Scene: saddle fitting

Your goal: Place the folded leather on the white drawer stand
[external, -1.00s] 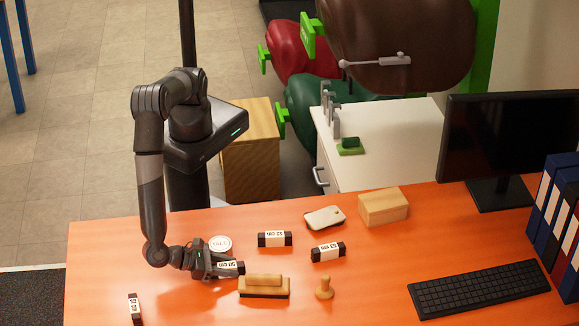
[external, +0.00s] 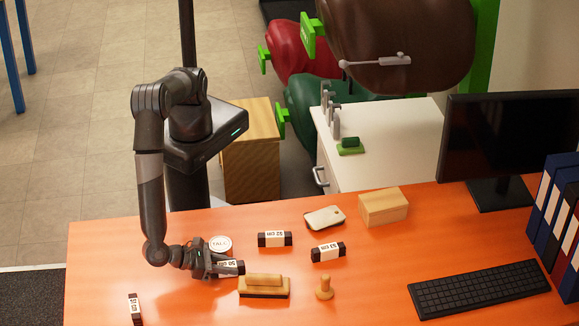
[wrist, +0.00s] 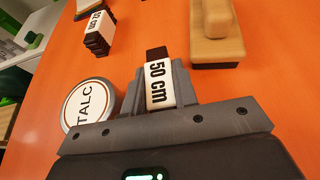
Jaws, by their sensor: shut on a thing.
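My gripper (external: 218,266) is low over the left part of the orange desk. It is shut on a dark folded strip with a white "50 cm" label (external: 231,267), seemingly the folded leather. In the wrist view the strip (wrist: 157,80) stands out between the fingers (wrist: 158,90), its lower end hidden. Similar labelled strips lie on the desk: "52 cm" (external: 275,239), another to its right (external: 328,252) and one at the front left (external: 134,309). The white drawer stand (external: 405,130) is behind the desk, with a bare area on its top.
A talc tin (external: 220,245) is close beside my gripper; a wooden-backed brush (external: 264,287) is to its right. A wooden stamp (external: 325,288), pale pad (external: 324,217), wooden block (external: 384,206), keyboard (external: 478,288) and monitor (external: 510,140) are farther right. Upright tools (external: 335,122) and a green item (external: 350,147) occupy the stand's left side.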

